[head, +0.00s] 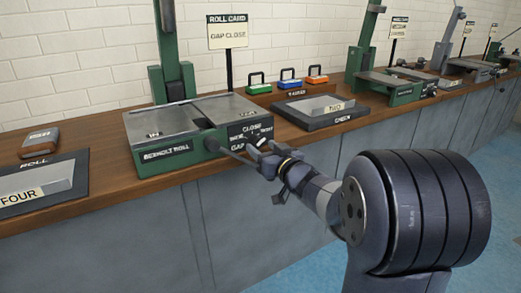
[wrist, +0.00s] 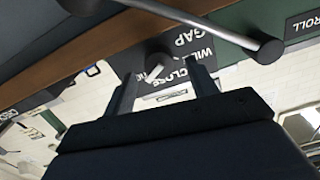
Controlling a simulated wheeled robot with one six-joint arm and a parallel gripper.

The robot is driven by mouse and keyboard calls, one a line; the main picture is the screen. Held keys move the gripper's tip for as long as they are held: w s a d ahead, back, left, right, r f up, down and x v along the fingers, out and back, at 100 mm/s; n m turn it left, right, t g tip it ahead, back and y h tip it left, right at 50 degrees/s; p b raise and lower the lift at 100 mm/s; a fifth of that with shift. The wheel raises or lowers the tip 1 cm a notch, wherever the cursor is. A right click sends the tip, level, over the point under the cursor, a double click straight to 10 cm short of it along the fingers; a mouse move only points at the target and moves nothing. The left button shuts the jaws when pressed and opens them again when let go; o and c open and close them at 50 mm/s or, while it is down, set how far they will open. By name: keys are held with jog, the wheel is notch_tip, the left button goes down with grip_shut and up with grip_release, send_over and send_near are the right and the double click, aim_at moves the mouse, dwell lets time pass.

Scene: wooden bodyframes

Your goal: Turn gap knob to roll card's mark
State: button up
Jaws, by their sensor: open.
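The roll card (head: 227,32) stands on a post behind the green reeholt roll machine (head: 165,152) and reads "GAP CLOSE". The dark dial plate (head: 240,130) on the machine's end carries the words GAP, CLOSE and WIDE. In the wrist view the gap knob (wrist: 155,62) is a dark round knob with a pale bar, near the CLOSE lettering. Which mark it points to I cannot tell. My gripper (wrist: 163,85) is open, its fingers in front of the plate on either side of the knob's pale bar. Contact is unclear. In the head view my gripper (head: 266,155) partly hides the plate.
A metal lever (head: 233,154) sticks out from the machine beside my gripper; its bar (wrist: 215,28) crosses above the knob in the wrist view. A check tray (head: 315,112) marked TWO stands right, a FOUR tray (head: 70,180) left. Green, blue and orange handled blocks (head: 289,79) stand behind.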

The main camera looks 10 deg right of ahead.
jog(key=shift+x, duration=1.05)
jog(key=shift+c, duration=0.4)
jog(key=c, duration=0.9)
